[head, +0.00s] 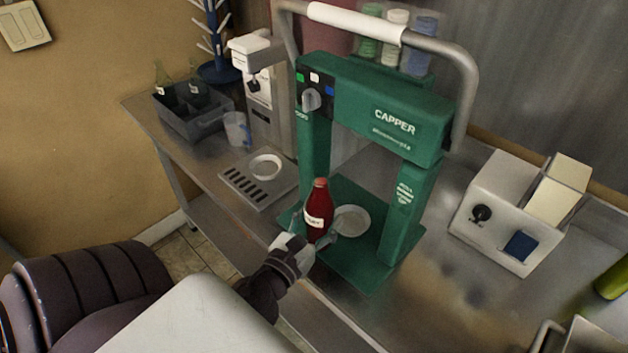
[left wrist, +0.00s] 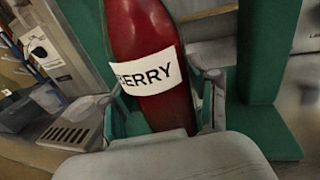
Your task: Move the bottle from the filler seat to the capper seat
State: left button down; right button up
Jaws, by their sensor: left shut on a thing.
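A red bottle (head: 319,205) with a white label stands nearly upright at the front left of the green capper (head: 378,95). In the left wrist view the bottle (left wrist: 155,100) shows "BERRY" on its label. My left gripper (head: 314,238) is shut on the bottle, with a finger on each side. The round capper seat (head: 352,221) is just right of the bottle. The bottle's base is hidden behind the gripper, so I cannot tell whether it touches the capper's base plate. The filler seat (head: 265,167) is empty, below the white filler (head: 258,75). My right gripper is out of view.
The capper's side posts and raised handle (head: 465,95) surround the seat area. A grey crate (head: 190,122) with bottles and a clear jug (head: 237,131) stand at the left. A white box device (head: 510,210) stands to the right on the metal table.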

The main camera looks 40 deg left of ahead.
pick_arm(q)
jog(key=w+d+p, duration=0.1)
jog(key=w+p, duration=0.1)
jog(key=w, duration=0.8)
jog(key=shift+w+f+p, duration=0.2)
jog(key=shift+w+p, duration=0.1)
jog(key=shift+w, duration=0.1)
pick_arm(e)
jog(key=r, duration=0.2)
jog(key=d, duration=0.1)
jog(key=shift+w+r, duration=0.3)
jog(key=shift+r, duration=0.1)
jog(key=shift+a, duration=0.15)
pick_arm(q)
jog(key=shift+f, duration=0.3)
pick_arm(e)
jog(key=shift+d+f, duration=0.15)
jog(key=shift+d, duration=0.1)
pick_arm(q)
jog(key=shift+f+b, duration=0.6)
jog(key=shift+f, duration=0.25)
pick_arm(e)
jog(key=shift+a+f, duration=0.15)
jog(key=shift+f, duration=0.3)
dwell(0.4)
